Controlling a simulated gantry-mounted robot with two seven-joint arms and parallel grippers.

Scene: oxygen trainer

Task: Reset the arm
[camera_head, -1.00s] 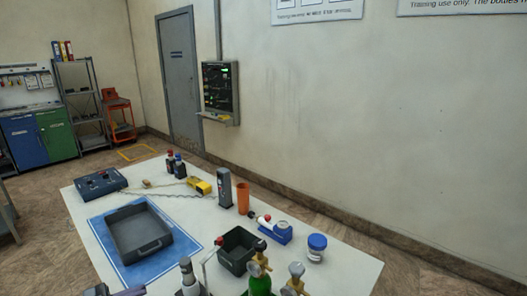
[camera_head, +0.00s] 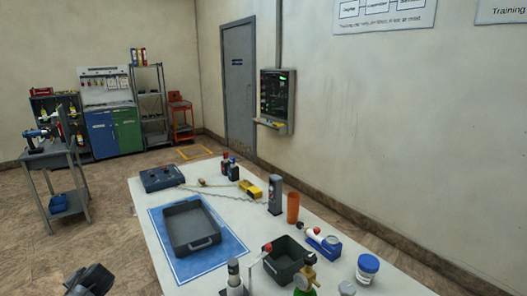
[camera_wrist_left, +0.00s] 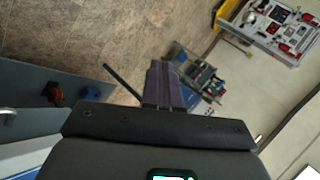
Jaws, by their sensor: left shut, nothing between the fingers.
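My left gripper (camera_head: 92,280) shows at the bottom left of the head view, dark, over the floor and left of the table. In the left wrist view its fingers (camera_wrist_left: 164,82) are together with nothing between them. It is clear of the white table (camera_head: 330,262) and touches none of the things on it. My right arm and gripper are not in view.
A workbench (camera_head: 47,160) stands left. Floor between is free.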

